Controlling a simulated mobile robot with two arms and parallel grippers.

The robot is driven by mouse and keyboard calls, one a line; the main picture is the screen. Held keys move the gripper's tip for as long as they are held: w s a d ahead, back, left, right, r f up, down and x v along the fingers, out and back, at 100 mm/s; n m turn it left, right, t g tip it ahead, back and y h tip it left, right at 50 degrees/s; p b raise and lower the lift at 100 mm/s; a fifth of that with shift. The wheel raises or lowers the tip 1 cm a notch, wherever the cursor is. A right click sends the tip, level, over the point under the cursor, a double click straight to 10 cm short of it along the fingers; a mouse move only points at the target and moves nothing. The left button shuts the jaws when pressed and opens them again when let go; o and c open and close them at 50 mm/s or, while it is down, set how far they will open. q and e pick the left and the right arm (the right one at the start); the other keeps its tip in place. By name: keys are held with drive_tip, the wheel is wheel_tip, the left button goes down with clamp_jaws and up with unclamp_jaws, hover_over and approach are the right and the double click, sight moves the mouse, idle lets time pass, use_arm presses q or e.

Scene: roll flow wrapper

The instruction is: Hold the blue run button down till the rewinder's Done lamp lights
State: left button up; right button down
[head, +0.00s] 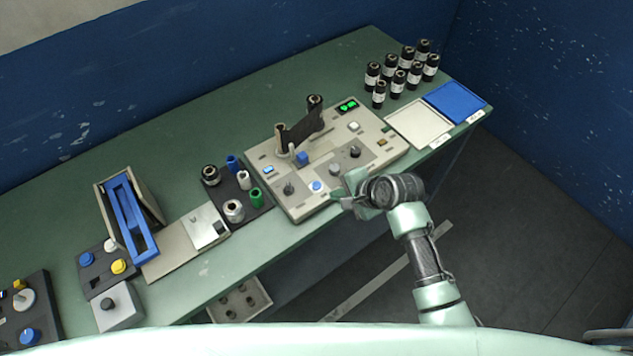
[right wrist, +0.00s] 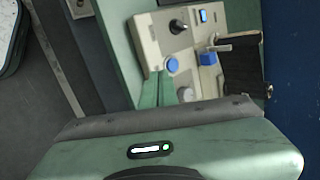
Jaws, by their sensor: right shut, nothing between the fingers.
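The rewinder (head: 300,204) is a beige machine on the green bench, with a dark film web (head: 300,130) between two upright rolls. Its round blue button (head: 317,186) is near the front edge; it also shows in the right wrist view (right wrist: 172,64). My right gripper (head: 338,194) is shut and empty, its fingertips (right wrist: 164,80) right beside the blue button; I cannot tell if they touch it. A green display (head: 347,106) is lit at the back. I cannot pick out which lamp is Done. My left gripper is out of view.
Black knobs (head: 355,152) and a blue block (head: 302,158) stand on the panel, with a lit blue rectangle (head: 268,170) at its left. White (head: 420,124) and blue (head: 456,101) mats lie to the right, several black rolls (head: 398,82) behind. A dark tray (head: 250,205) of spools is left.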

drive_tip(key=w+a+r+m, duration=0.1)
drive_tip(key=w+a+m, duration=0.1)
drive_tip(key=w+m, duration=0.1)
drive_tip(key=w+a+r+m+y, duration=0.1)
drive_tip(key=w+a+m, duration=0.1)
drive_tip(key=w, duration=0.4)
drive_tip(key=shift+a+r+m+t, duration=0.35)
drive_tip(key=shift+a+m+t, duration=0.05)
drive_tip(key=shift+m, duration=0.1)
drive_tip(key=shift+f, duration=0.1)
drive_tip(key=b, duration=0.8)
hover_over(319, 187)
wheel_tip(319, 187, down, 6)
drive_tip(key=shift+f, duration=0.2)
drive_tip(key=shift+f+b, duration=0.6)
drive_tip(key=shift+f, duration=0.5)
drive_tip(key=shift+f, duration=0.15)
drive_tip(key=shift+f, duration=0.25)
